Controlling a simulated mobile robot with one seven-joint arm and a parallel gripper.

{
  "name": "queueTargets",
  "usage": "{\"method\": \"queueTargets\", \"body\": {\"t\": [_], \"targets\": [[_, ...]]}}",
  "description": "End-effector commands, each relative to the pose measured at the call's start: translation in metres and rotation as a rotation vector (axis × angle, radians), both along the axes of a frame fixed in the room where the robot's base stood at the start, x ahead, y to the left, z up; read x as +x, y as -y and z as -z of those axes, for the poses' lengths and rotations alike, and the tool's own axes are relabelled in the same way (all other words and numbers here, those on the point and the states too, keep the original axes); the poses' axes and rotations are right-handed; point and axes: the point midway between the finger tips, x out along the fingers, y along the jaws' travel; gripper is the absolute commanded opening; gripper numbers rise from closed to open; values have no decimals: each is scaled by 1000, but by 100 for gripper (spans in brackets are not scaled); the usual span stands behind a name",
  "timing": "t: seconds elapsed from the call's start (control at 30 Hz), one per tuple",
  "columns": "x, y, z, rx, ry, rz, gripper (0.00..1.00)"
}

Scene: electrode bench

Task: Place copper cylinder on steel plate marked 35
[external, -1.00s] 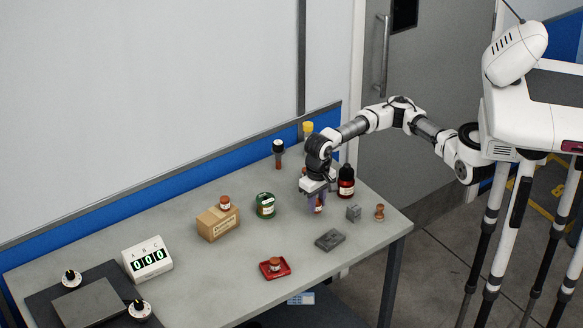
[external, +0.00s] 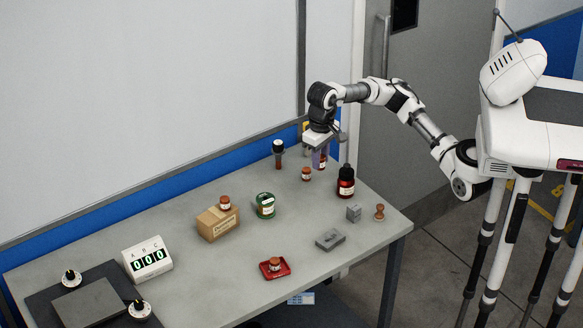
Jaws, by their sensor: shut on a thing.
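My gripper (external: 320,162) is raised at the back right of the bench, shut on a small reddish cylinder (external: 324,160) with a pale label, mostly hidden by its fingers. Similar copper-coloured labelled cylinders stand on the bench (external: 306,175) just below and left of my gripper, on a cardboard box (external: 213,227) and on a red dish (external: 285,271). A flat grey metal piece (external: 330,240) lies near the right front edge, and a grey plate (external: 88,302) lies at front left. I cannot read a 35 on either.
A dark red bottle (external: 346,184), a grey block (external: 353,212) and a brown stamp-like piece (external: 379,212) stand at right.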

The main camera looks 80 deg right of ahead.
Motion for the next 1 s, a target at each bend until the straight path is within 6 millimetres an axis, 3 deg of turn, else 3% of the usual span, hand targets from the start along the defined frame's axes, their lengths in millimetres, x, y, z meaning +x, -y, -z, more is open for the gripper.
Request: {"method": "queueTargets", "body": {"t": [0.03, 0.3, 0.53, 1.0], "targets": [[-4, -14, 8, -2, 3, -57, 0], [-36, -69, -4, -1, 3, -351, 0], [-48, -85, -4, 1, 0, -449, 0], [-49, -85, 112, 1, -2, -451, 0]]}}
